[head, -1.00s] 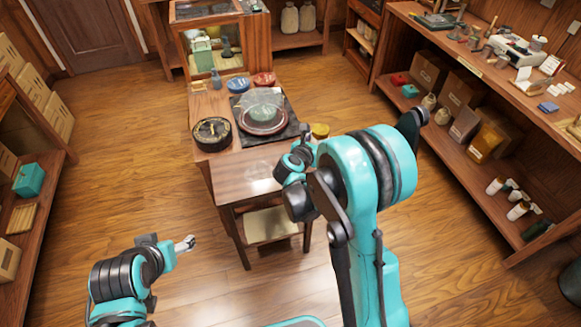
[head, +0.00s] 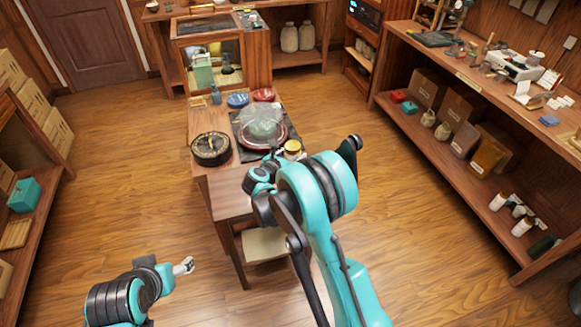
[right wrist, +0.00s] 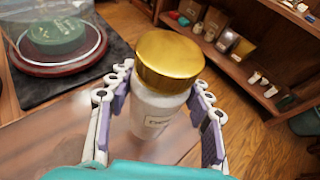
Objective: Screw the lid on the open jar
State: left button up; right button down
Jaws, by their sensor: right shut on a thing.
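A white jar (right wrist: 158,108) with a label stands between the finger pads of my right gripper (right wrist: 160,112) in the right wrist view. The gripper is shut on its body. A gold lid (right wrist: 170,60) sits on top of the jar, looking level; I cannot tell how tightly it is on. In the head view the gold lid (head: 293,147) shows at the table's right edge, beside the dark mat, while my arm hides most of the jar. My left gripper (head: 184,266) is low at the left, away from the table, too small to tell if open.
Shelving (head: 470,120) stands at the right.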

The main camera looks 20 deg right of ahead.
jog(key=shift+w+a+f, duration=0.3)
jog(key=shift+w+a, duration=0.05)
notch_tip(320, 180, down, 4)
jog(key=shift+f+b, duration=0.1)
jog(key=shift+b, duration=0.85)
jog(key=shift+r, duration=0.2)
jog(key=shift+f, duration=0.1)
